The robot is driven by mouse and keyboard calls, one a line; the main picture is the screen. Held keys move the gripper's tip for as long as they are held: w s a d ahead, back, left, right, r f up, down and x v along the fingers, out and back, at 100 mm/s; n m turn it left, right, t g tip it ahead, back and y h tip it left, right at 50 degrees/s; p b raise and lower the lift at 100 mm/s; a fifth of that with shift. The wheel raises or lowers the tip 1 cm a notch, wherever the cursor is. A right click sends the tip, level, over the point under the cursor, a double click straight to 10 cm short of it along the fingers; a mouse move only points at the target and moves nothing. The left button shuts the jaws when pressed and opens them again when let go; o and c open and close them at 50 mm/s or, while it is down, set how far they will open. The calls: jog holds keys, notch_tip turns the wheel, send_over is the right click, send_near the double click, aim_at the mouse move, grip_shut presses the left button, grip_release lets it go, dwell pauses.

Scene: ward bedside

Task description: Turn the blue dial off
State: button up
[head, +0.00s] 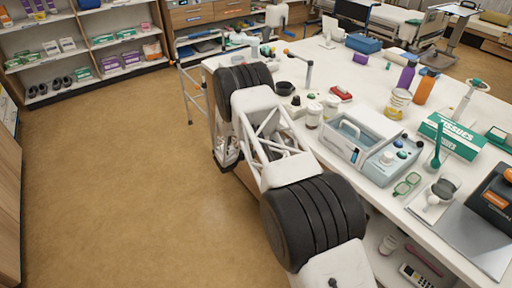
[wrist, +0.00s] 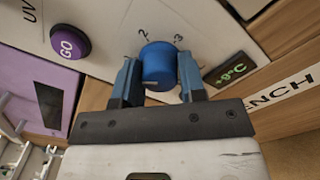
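The blue dial (wrist: 158,66) stands out from a pale panel in the wrist view, with the printed marks 2 and 3 beyond it. My gripper (wrist: 160,75) has one blue finger on each side of the dial. The fingers appear to be against its sides, with no clear gap on either side. The dial's lower end and the finger contact are partly hidden by the gripper. I cannot make out the dial in the head view, where my arm covers that part of the table's side.
A purple GO button (wrist: 69,43) is to the left of the dial. A small green-lit display (wrist: 231,74) reading about +9°C is at the right. In the head view, the white table (head: 325,160) is crowded with bottles, boxes and devices. The floor (head: 120,190) at left is clear.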

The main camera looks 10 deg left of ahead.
jog(key=c, duration=0.4)
jog(key=shift+c, duration=0.2)
jog(key=shift+n, duration=0.4)
jog(key=n, duration=1.1)
jog(key=shift+s, duration=0.1)
jog(key=o, duration=0.9)
